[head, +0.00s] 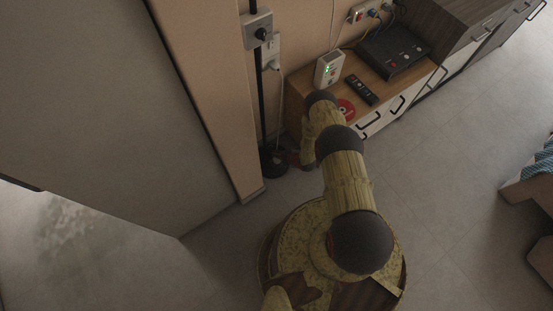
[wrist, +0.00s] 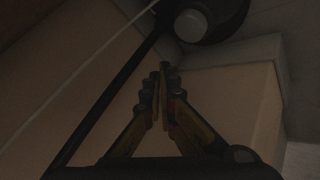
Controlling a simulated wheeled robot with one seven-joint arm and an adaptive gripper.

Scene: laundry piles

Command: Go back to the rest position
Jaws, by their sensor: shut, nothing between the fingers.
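My gripper shows in the wrist view (wrist: 163,72) with its two fingers together at the tips and nothing between them. In the head view my yellow arm reaches up and away from my round base toward the wall corner. The gripper end (head: 293,158) is low beside the left side of the wooden cabinet, partly hidden by the arm and hard to make out. In the wrist view a dark round lamp base (wrist: 205,18) and its pole lie just beyond the fingertips; I cannot tell whether they touch.
A wooden cabinet (head: 421,75) holds a white box (head: 329,69), a remote (head: 362,90), a red disc (head: 345,109) and a black device (head: 393,52). A black floor stand (head: 272,161) is by the wall edge.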

